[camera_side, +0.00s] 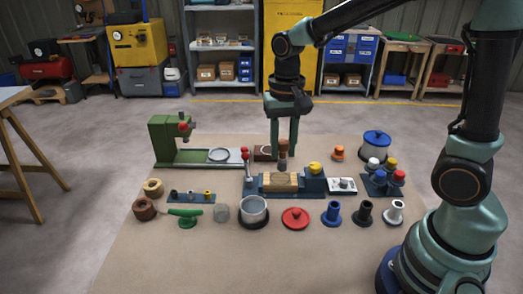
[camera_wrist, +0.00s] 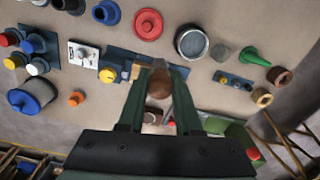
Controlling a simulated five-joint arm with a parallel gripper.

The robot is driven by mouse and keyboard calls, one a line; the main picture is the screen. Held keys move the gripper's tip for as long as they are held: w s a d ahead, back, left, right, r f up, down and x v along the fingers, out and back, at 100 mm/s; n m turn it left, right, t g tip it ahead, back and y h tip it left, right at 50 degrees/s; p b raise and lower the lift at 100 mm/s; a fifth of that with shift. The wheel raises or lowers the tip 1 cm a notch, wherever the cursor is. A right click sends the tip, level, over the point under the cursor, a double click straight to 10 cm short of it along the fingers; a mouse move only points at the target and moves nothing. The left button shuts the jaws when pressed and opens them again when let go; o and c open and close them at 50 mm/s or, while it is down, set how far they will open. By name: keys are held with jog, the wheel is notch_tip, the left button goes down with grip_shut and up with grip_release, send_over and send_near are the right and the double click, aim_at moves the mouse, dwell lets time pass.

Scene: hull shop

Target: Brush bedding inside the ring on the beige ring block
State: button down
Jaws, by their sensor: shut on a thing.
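My gripper (camera_side: 283,150) is shut on a brown-handled brush (camera_side: 283,145), held roughly upright with its lower end just above or at the beige block. The beige block (camera_side: 271,183) sits in a dark blue vise (camera_side: 312,182); any ring on its top is too small to make out. In the wrist view, the brush (camera_wrist: 159,84) shows end-on between my fingers (camera_wrist: 158,72) and hides most of the beige block. Whether the brush touches the block I cannot tell. A darker brown block with a pale ring mark (camera_side: 263,152) lies behind.
A green machine (camera_side: 170,140) stands at left, with a red-knobbed lever (camera_side: 246,165) beside the vise. A metal pot (camera_side: 253,212), red lid (camera_side: 295,218) and several flanged pieces line the front. A blue-lidded pot (camera_side: 376,143) stands right.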

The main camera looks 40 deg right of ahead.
jog(key=w+d+f+n, duration=0.2)
jog(key=w+d+n, duration=0.3)
jog(key=d, duration=0.4)
jog(key=shift+n, duration=0.5)
jog(key=shift+s+a+f, duration=0.1)
jog(key=shift+s+f, duration=0.1)
jog(key=shift+f, duration=0.9)
jog(key=shift+s+a+f, duration=0.1)
jog(key=shift+s+f, duration=0.15)
jog(key=shift+f, duration=0.9)
jog(key=shift+s+f, duration=0.2)
jog(key=shift+f, duration=0.9)
jog(key=shift+w+a+f, duration=0.25)
jog(key=shift+f, duration=0.35)
jog(key=shift+w+a, duration=1.9)
jog(key=shift+s+d, duration=2.2)
jog(key=shift+d, duration=0.05)
jog(key=shift+a, duration=0.7)
jog(key=shift+w+a, duration=1.85)
jog(key=shift+w, duration=0.05)
jog(key=shift+s+d, duration=2.2)
jog(key=shift+d, duration=0.05)
jog(key=shift+w+r, duration=0.15)
jog(key=shift+r, duration=0.65)
notch_tip(320, 180, up, 6)
jog(key=shift+r, duration=0.2)
jog(key=shift+a, duration=0.1)
